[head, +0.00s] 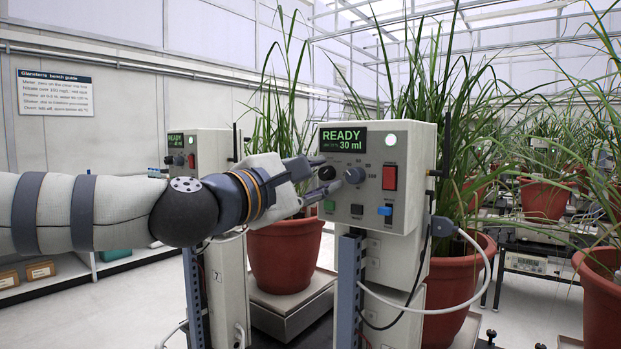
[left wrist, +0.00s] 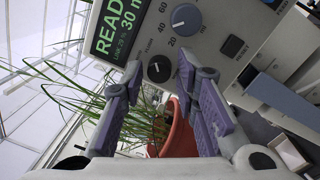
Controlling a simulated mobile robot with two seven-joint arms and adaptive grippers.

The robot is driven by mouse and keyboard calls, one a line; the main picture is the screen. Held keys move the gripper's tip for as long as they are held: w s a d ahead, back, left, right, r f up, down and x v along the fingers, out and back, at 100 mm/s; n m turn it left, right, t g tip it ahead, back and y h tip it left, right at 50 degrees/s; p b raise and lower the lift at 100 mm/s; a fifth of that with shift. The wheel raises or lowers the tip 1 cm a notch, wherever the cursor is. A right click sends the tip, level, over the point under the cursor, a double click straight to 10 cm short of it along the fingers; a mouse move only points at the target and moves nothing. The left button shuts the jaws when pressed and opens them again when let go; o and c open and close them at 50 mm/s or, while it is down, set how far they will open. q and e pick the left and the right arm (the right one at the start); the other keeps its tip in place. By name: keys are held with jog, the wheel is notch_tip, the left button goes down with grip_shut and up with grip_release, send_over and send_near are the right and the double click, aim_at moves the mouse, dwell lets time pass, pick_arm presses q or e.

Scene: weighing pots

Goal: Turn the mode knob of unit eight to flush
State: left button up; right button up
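The near control unit (head: 408,147) has a lit green display reading READY 30 ml. Its black knob (head: 326,171) sits below the display, left of a blue-grey dial (head: 354,175). In the left wrist view the black knob (left wrist: 159,68) has a small light mark and lettering beside it; the blue-grey dial (left wrist: 186,18) has a numbered scale. My left gripper (head: 318,178) is at the front panel, open, its fingertips apart on either side of the black knob. Gaps show between fingers and knob in the left wrist view (left wrist: 160,70). My right gripper is not in view.
A red switch (head: 390,177), green button (head: 330,205), black button (head: 357,209) and blue lever (head: 385,210) share the panel. Another unit (head: 205,150), on a column marked 7, stands behind my arm. Potted plants (head: 285,255) stand behind; a pale hose (head: 470,300) loops at right.

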pick_arm(q)
jog(key=v, duration=1.1)
jog(key=shift+s+a, duration=0.25)
jog(key=shift+s, duration=0.1)
jog(key=shift+f, duration=0.1)
